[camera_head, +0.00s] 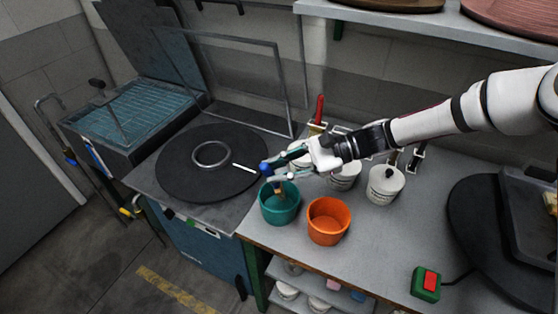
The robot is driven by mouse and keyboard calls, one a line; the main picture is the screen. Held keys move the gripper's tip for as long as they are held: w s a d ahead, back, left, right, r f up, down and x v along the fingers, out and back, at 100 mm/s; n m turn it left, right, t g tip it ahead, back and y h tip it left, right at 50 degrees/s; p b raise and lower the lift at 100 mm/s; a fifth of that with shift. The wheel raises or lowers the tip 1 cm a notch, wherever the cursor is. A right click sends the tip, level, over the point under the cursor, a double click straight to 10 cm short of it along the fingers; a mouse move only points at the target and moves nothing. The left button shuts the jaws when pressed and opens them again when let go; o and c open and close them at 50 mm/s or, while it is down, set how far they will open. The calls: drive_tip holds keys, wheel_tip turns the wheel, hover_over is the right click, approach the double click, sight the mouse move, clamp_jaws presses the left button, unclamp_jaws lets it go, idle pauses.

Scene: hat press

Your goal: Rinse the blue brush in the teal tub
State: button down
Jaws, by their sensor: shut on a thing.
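My gripper (275,172) is shut on the blue brush (266,168) and holds it above the teal tub (280,208). The brush's blue handle end is up at the fingers, and its brownish lower part points down at the tub's mouth. I cannot tell whether the bristles are inside the tub or touching anything in it. The teal tub stands upright near the front left edge of the grey table.
An orange tub (328,224) stands right of the teal one. White pots (385,184) stand behind, one with a red-handled brush (319,110). A black round plate (190,180) with a ring lies left. A green box with a red button (427,282) sits front right.

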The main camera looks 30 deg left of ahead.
drive_tip(key=shift+f+b, duration=0.9)
drive_tip(key=shift+f, duration=2.9)
wheel_tip(320, 180, up, 12)
drive_tip(key=p, duration=0.2)
drive_tip(key=shift+f, duration=0.15)
idle(0.7)
idle(2.0)
